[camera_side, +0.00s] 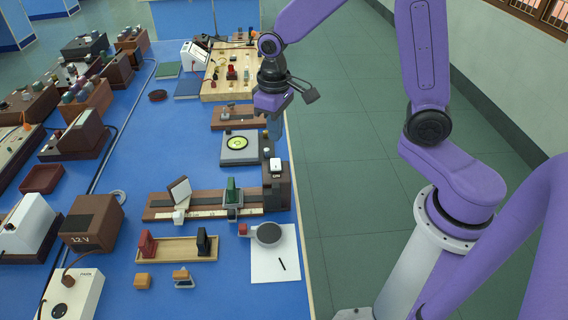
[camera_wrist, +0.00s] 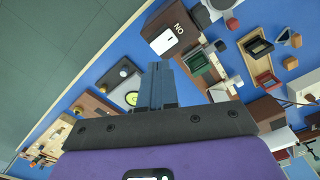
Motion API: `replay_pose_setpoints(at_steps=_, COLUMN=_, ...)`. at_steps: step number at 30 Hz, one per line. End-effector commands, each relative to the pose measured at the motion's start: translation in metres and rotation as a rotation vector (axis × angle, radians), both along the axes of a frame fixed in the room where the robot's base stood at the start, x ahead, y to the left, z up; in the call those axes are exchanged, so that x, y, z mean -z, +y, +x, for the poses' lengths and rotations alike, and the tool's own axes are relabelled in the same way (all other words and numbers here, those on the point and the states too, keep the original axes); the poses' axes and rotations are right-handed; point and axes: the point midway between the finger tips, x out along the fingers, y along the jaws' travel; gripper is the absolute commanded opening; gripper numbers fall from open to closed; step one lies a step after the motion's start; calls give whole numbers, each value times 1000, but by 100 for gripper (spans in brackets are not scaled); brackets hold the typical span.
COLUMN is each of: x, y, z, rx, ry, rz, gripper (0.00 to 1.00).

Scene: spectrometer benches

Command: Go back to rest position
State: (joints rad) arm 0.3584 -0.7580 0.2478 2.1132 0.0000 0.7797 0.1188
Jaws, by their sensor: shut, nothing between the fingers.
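My gripper (camera_side: 275,128) is at the right edge of the blue bench in the side view, pointing down. It is above or beside the grey square unit with a round yellow-green face (camera_side: 239,144). In the wrist view its blue-grey fingers (camera_wrist: 157,68) are together with nothing between them. The purple arm reaches in from the right. The fingers partly cover the yellow-green face (camera_wrist: 131,99) in the wrist view. I cannot tell the exact height of the fingertips over the bench.
A dark rail with a green holder (camera_side: 231,192) and a pale plate (camera_side: 179,190) lies nearby. A dark block with a white switch (camera_side: 276,168) stands at its right end. A wooden circuit board (camera_side: 228,84) is farther back. The green tiled floor (camera_side: 345,170) is clear.

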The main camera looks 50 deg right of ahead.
Motion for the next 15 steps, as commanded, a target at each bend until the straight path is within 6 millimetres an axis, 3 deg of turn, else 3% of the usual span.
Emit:
replay_pose_setpoints(at_steps=5, x=-12, y=9, z=-31, rx=-109, ry=-5, rz=2, gripper=0)
replay_pose_setpoints(at_steps=15, x=-34, y=15, z=-118, rx=-398, ry=-15, rz=9, gripper=0)
